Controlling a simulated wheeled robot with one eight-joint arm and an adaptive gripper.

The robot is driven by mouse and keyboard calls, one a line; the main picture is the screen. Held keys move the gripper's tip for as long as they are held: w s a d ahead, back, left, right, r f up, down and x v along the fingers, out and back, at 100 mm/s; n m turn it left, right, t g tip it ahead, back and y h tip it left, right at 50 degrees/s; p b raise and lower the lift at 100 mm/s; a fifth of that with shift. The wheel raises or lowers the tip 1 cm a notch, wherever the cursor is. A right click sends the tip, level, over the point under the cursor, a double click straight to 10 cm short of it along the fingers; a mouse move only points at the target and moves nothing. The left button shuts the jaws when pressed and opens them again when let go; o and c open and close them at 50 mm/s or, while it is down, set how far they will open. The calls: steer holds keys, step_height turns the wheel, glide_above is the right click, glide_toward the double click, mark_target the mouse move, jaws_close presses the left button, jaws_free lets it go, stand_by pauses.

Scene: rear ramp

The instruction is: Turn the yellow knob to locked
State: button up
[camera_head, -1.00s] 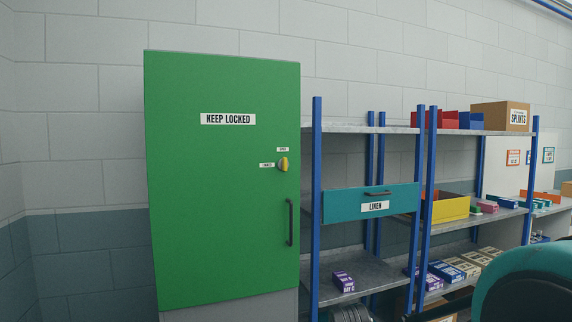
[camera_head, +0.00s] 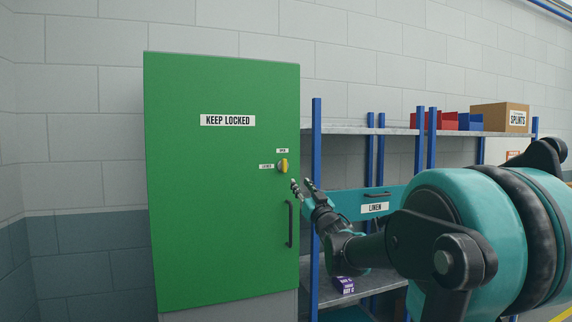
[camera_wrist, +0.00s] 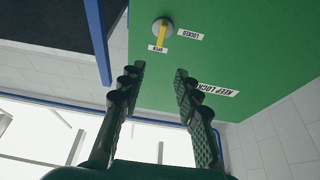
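The yellow knob (camera_head: 283,166) is on the right side of the green cabinet door (camera_head: 215,210). It stands roughly upright, in line with the OPEN label (camera_head: 282,151) above it; the LOCKED label (camera_head: 266,166) is to its left. In the wrist view the yellow knob (camera_wrist: 162,30) shows as a yellow bar on a grey round base, its end towards the OPEN label (camera_wrist: 157,48). My gripper (camera_head: 302,186) is open and empty, just right of and below the knob in the head view, not touching it. In the wrist view my gripper (camera_wrist: 158,72) has its fingers apart, with the knob beyond the tips.
A black door handle (camera_head: 290,223) sits below the knob, close to my gripper. A blue-posted shelf rack (camera_head: 317,250) with a teal LINEN drawer (camera_head: 342,202) stands right of the cabinet. The wall left of the cabinet is clear.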

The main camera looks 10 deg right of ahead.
mark_target(286, 161)
steer(key=x, duration=1.6)
steer(key=shift+w, duration=0.4)
jaws_close()
